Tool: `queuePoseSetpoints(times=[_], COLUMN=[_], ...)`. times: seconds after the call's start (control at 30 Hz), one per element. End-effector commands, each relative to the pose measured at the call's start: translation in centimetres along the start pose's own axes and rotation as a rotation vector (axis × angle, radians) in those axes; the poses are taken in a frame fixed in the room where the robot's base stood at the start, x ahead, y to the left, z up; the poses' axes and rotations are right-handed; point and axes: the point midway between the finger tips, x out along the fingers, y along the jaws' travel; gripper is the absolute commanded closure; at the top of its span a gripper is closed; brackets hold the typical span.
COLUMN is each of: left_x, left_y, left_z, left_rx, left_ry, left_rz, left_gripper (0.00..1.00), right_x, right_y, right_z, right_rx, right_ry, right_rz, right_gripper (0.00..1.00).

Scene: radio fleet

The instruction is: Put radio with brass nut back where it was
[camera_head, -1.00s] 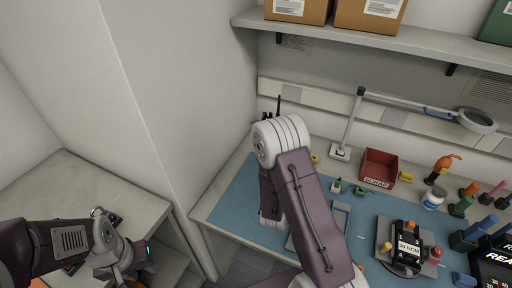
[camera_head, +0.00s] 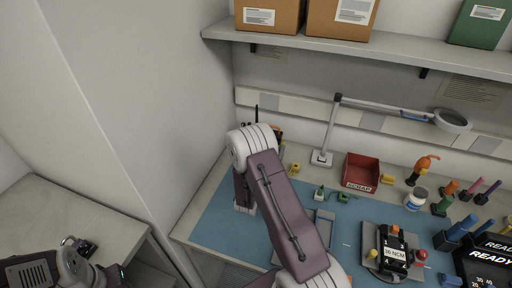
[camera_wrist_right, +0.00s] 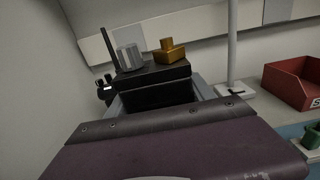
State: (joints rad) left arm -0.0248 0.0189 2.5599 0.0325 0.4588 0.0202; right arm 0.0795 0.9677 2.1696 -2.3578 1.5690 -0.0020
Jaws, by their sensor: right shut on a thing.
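In the head view, my right arm hides most of the radio; the antenna and small dark and yellow parts show behind the elbow. My left arm enters at the lower left, and its fingertips are out of frame.
A red scrap bin (camera_head: 361,172) and a lamp stand (camera_head: 322,158) are to the right on the bench. Nearby are a black device in a holder (camera_head: 394,250) and several coloured tools. The wall stands close on the left. A shelf (camera_head: 330,40) with boxes hangs above.

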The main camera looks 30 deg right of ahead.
Motion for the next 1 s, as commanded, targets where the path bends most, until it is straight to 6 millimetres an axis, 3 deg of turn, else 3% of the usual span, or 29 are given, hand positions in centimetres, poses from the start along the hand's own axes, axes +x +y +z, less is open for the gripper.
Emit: queuePoseSetpoints(times=[0.2,0.5,0.57,0.83,1.0], left_x=[-0.8,-1.1,-1.1,-1.2,-1.2], left_y=[0.0,0.0,0.0,0.0,0.0], left_z=[-0.1,-0.1,-0.1,-0.1,-0.1], left_rx=[0.000,0.000,0.000,0.000,0.000], left_ry=[0.000,0.000,0.000,0.000,0.000], left_rz=[0.000,0.000,0.000,0.000,0.000], left_gripper=[0.64,0.64,0.64,0.64,0.64], right_x=[3.6,6.2,6.5,6.4,6.4], right_y=[4.4,7.5,8.0,7.8,7.8], right_z=[0.1,0.0,0.1,-2.6,-3.1], right_rx=[0.002,0.001,0.000,-0.002,0.000], right_ry=[-0.002,-0.001,-0.002,0.001,-0.001], right_rz=[-0.001,-0.001,0.000,-0.001,-0.001], right_gripper=[0.96,0.96,0.96,0.96,0.96])
